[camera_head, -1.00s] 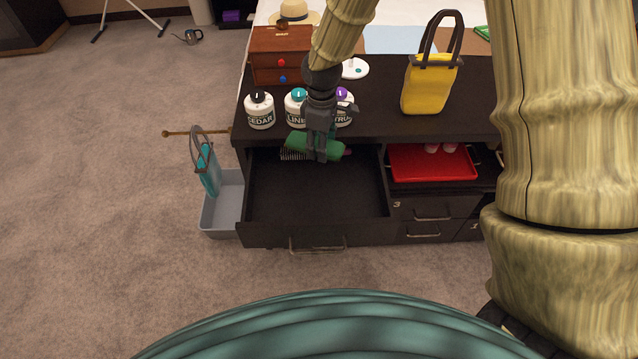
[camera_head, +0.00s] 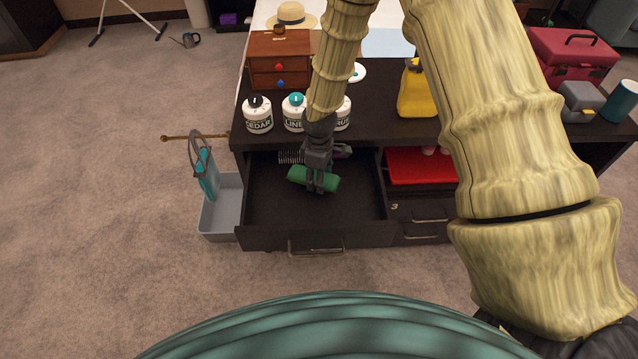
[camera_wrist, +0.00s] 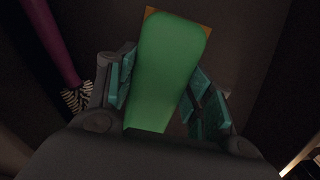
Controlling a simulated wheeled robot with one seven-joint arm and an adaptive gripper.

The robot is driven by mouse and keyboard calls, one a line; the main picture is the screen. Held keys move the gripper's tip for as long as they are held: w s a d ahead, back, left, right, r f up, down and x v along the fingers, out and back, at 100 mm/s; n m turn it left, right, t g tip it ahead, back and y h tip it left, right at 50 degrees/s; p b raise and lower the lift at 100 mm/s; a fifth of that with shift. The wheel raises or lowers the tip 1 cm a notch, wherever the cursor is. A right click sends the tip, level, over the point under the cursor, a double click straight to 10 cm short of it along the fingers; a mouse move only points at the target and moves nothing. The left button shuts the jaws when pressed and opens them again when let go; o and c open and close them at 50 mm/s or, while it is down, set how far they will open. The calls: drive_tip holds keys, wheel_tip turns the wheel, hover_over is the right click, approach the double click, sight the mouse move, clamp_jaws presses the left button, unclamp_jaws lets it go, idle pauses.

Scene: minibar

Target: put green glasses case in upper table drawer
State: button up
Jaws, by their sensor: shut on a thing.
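The green glasses case (camera_head: 300,177) is held in my gripper (camera_head: 317,186), over the open upper drawer (camera_head: 270,212) of the dark table. In the wrist view the case (camera_wrist: 168,65) lies lengthwise between the two teal-padded fingers of my gripper (camera_wrist: 165,95), which press on its sides. The drawer is pulled out, and its front part is bare. Whether the case touches the drawer floor I cannot tell.
A spring-like striped item (camera_head: 290,157) lies at the drawer's back. White labelled jars (camera_head: 258,116) stand on the table above, beside a wooden box (camera_head: 280,62). A red tray (camera_head: 420,168) sits right of the drawer. A grey bin (camera_head: 220,210) stands at the left.

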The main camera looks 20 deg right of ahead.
drive_tip(key=shift+f, duration=1.7)
drive_tip(key=shift+f, duration=0.15)
drive_tip(key=o, duration=1.1)
drive_tip(key=shift+c, duration=0.2)
drive_tip(key=shift+r+b, duration=0.45)
drive_tip(key=shift+r, duration=5.7)
